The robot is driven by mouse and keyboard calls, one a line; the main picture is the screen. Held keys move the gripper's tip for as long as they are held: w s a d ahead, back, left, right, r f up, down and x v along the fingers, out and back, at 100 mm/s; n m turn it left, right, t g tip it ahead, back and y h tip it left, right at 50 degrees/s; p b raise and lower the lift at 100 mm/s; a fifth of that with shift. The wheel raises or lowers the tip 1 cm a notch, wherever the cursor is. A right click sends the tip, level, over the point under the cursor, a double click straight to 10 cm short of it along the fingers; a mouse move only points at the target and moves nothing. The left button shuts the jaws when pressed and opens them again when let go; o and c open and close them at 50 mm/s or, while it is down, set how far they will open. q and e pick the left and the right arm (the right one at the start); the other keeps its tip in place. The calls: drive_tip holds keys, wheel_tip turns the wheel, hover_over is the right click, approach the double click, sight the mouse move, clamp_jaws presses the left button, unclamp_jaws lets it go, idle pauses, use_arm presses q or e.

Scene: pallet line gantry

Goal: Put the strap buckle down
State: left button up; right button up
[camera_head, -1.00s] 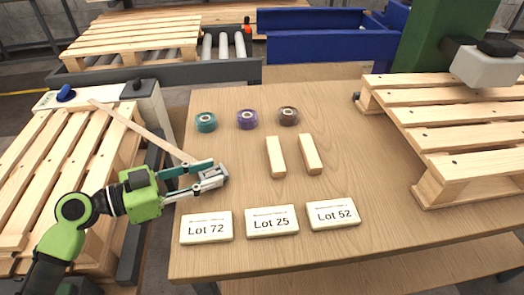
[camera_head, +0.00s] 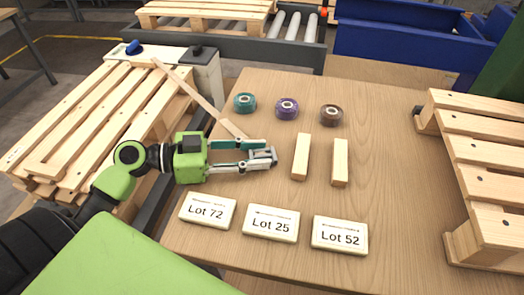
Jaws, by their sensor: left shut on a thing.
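My left gripper (camera_head: 262,156) is over the left part of the wooden table (camera_head: 390,203), left of two wooden blocks. It is shut on the strap buckle (camera_head: 264,155), a small grey metal piece between its fingertips. The fingers hide part of the buckle. I cannot tell whether the buckle touches the table top. My right gripper is not in view.
Teal (camera_head: 244,103), purple (camera_head: 287,109) and brown (camera_head: 331,115) tape rolls stand behind the wooden blocks (camera_head: 300,157). Signs Lot 72 (camera_head: 207,211), Lot 25 (camera_head: 271,223) and Lot 52 (camera_head: 340,235) lie in front. Pallets flank the table. A thin wooden strip (camera_head: 200,96) lies behind the gripper.

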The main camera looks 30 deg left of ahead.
use_arm(q)
drive_tip(key=shift+s, duration=0.1)
drive_tip(key=shift+f, duration=0.1)
drive_tip(key=o, duration=1.1)
